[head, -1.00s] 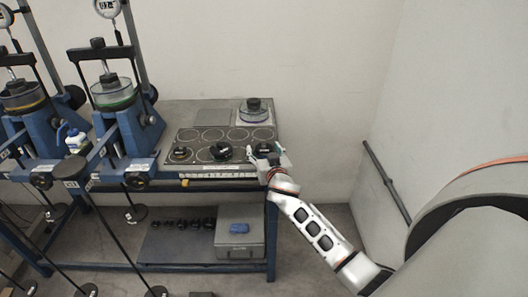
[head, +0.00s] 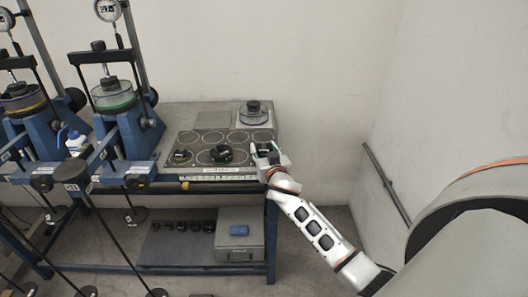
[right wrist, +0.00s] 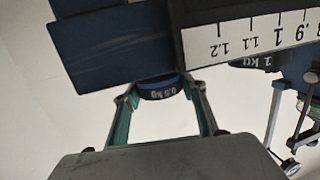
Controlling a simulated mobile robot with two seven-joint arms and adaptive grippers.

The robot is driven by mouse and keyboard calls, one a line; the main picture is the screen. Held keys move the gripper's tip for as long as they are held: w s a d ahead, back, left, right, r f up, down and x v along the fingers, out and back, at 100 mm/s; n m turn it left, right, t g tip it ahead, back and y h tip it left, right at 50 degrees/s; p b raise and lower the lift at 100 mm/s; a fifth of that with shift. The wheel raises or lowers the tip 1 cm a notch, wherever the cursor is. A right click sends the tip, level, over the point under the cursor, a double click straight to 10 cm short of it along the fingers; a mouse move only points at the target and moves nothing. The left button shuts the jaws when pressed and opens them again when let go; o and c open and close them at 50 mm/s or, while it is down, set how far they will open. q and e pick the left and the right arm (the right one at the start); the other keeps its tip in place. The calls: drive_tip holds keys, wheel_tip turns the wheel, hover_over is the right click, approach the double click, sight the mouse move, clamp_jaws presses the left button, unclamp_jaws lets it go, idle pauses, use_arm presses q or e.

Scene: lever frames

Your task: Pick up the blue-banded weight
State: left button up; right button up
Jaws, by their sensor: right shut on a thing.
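The blue-banded weight (right wrist: 160,88) is a dark disc with a blue rim and the label 0.5 kg. In the right wrist view it sits between the two green-lined fingers of my right gripper (right wrist: 161,108), which is shut on it. In the head view my right gripper (head: 266,149) is at the right front corner of the weight tray (head: 208,134), and its fingers mostly hide the weight. I cannot tell whether the weight still touches the tray. My left gripper is not in view.
A green-marked weight (head: 221,154) and another dark weight (head: 181,156) stand along the tray's front row. A ruler strip (head: 215,178) runs along the front edge. A lidded clear dish (head: 254,116) stands behind. Blue lever frames (head: 125,130) fill the left; the right wall side is open.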

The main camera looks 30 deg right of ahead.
wheel_tip(320, 180, up, 22)
drive_tip(key=p, duration=0.4)
drive_tip(key=shift+p, duration=0.3)
idle(0.8)
